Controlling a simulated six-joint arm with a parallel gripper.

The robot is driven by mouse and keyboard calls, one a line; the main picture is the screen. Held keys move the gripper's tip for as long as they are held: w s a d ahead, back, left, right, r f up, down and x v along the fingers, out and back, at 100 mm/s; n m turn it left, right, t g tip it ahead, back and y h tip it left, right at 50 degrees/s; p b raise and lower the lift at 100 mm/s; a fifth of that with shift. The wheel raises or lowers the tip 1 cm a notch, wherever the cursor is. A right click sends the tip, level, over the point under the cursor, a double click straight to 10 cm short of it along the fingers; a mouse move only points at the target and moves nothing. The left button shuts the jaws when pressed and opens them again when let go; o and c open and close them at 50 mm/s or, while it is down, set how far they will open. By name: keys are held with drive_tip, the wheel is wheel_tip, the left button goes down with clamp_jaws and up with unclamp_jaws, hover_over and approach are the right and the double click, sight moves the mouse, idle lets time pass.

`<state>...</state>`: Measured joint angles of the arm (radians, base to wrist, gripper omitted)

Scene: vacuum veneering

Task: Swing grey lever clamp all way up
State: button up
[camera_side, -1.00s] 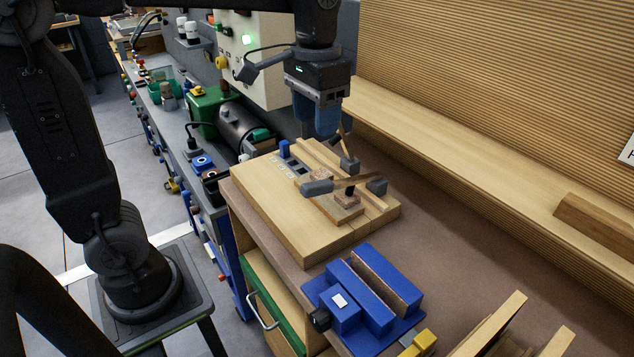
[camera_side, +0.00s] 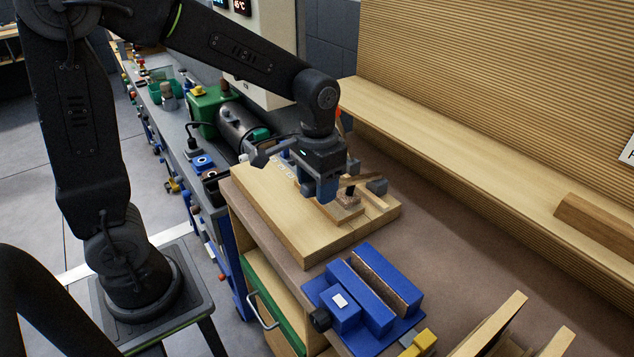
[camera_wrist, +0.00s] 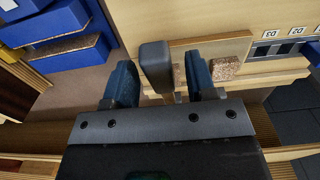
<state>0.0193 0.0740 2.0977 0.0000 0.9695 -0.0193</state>
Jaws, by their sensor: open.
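My gripper (camera_side: 320,191) is low over the board at the clamp's left side and hides the left grey end in the side view. In the wrist view, my gripper's blue fingers (camera_wrist: 160,85) are open, with a grey clamp end (camera_wrist: 155,62) standing between them. The grey end looks nearer the left finger; I cannot tell whether it touches. The rest of that lever is mostly hidden behind my gripper.
The pale board (camera_side: 280,215) lies on the bench; a small wooden block (camera_side: 345,213) is under the clamp. A blue vise (camera_side: 365,295) stands in front. A green box (camera_side: 205,105) and black cylinder (camera_side: 238,127) are behind left.

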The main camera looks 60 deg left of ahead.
clamp_jaws()
idle(0.5)
